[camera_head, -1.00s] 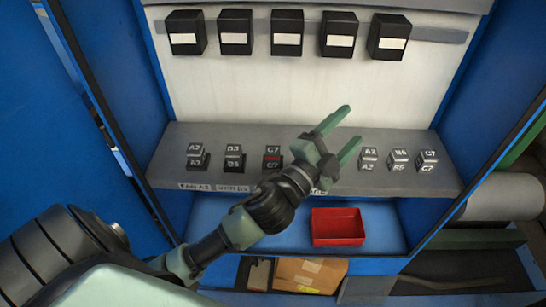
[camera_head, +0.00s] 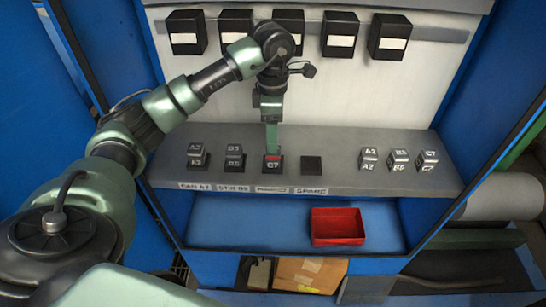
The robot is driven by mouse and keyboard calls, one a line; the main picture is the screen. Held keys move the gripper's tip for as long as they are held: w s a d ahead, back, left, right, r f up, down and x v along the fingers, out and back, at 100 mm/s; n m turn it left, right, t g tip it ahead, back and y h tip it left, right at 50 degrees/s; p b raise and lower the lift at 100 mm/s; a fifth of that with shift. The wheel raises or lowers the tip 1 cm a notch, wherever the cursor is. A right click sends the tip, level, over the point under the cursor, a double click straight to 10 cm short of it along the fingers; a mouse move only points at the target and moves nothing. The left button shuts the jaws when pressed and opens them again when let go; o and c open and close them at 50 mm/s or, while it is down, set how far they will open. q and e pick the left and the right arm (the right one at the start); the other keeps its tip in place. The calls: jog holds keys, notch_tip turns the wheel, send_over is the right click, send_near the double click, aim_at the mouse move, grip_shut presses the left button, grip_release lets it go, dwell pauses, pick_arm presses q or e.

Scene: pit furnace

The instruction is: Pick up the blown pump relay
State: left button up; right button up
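My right gripper is not in view.
An empty socket (camera_head: 312,166) labelled SPARE is to the right, then loose relays (camera_head: 398,160). A red tray (camera_head: 338,227) sits on the lower blue ledge. Black boxes (camera_head: 338,36) hang above.

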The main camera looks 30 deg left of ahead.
aim_at(273, 158)
pick_arm(q)
notch_tip(273, 158, down, 6)
jog(key=p, duration=0.3)
jog(key=shift+s+d+f+p, duration=0.1)
jog(key=shift+s+f+p, duration=0.05)
jog(key=shift+p, duration=0.15)
jog(key=shift+f, duration=0.55)
grip_shut()
